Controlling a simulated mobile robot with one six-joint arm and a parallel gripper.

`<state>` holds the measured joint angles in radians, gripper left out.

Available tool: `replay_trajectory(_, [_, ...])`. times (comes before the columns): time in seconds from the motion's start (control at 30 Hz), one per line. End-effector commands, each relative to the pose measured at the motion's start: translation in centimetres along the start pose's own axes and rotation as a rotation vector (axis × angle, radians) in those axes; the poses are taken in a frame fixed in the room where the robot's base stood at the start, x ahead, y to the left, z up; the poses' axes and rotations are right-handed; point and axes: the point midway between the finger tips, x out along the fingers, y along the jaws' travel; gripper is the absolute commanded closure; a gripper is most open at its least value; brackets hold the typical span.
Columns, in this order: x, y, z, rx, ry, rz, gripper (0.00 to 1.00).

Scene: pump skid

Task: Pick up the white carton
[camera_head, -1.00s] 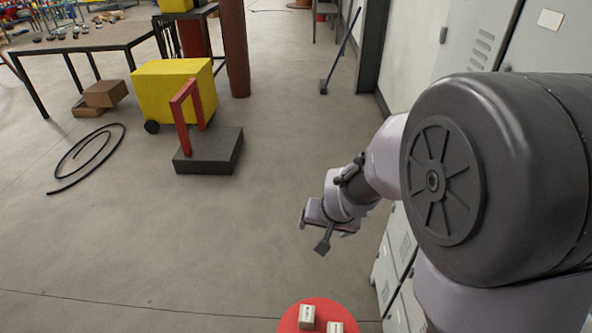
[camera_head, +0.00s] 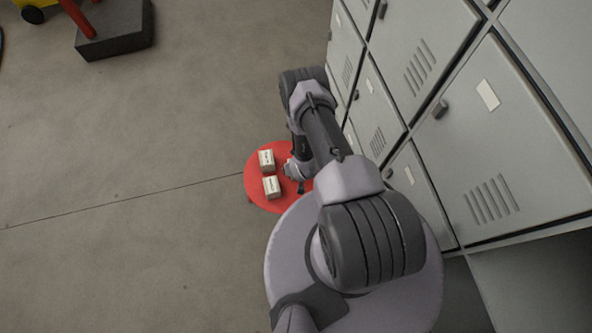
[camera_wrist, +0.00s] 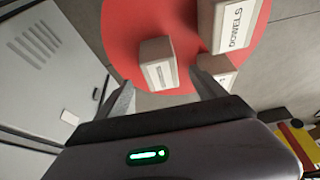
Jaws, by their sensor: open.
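Small white cartons stand on a round red top (camera_head: 256,187) and all look much alike. In the head view one carton (camera_head: 266,160) is farther back and another carton (camera_head: 272,187) is nearer. My gripper (camera_head: 298,172) is just right of them, over the red top. In the wrist view the open fingers (camera_wrist: 162,76) point at a carton (camera_wrist: 158,63) that shows between their tips; contact cannot be told.
Grey lockers (camera_head: 420,65) stand close on the right of the red top. The floor (camera_head: 130,130) to its left is clear. A dark platform (camera_head: 115,30) with a red handle is at the far left.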

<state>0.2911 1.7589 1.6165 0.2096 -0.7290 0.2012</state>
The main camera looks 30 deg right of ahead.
Motion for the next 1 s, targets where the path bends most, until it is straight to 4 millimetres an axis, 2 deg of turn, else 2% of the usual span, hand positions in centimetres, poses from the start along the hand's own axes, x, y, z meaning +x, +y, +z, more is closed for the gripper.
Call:
replay_trajectory(0.03, [1.8,0.0,0.3,0.001,0.000,0.000,0.20])
replay_trajectory(0.23, [4.2,0.0,0.0,-0.001,0.000,0.000,0.20])
replay_trajectory(0.4, [7.8,0.0,-0.7,0.001,0.000,0.000,0.20])
replay_trajectory(0.5, [8.7,0.0,-0.8,-0.001,-0.001,0.000,0.20])
replay_trajectory(0.7, [8.5,0.0,-0.9,-0.001,-0.001,0.000,0.20])
replay_trajectory(0.77, [8.5,0.0,-0.9,-0.001,-0.001,0.000,0.28])
replay_trajectory(1.0, [8.5,0.0,-0.9,-0.001,-0.001,0.000,0.75])
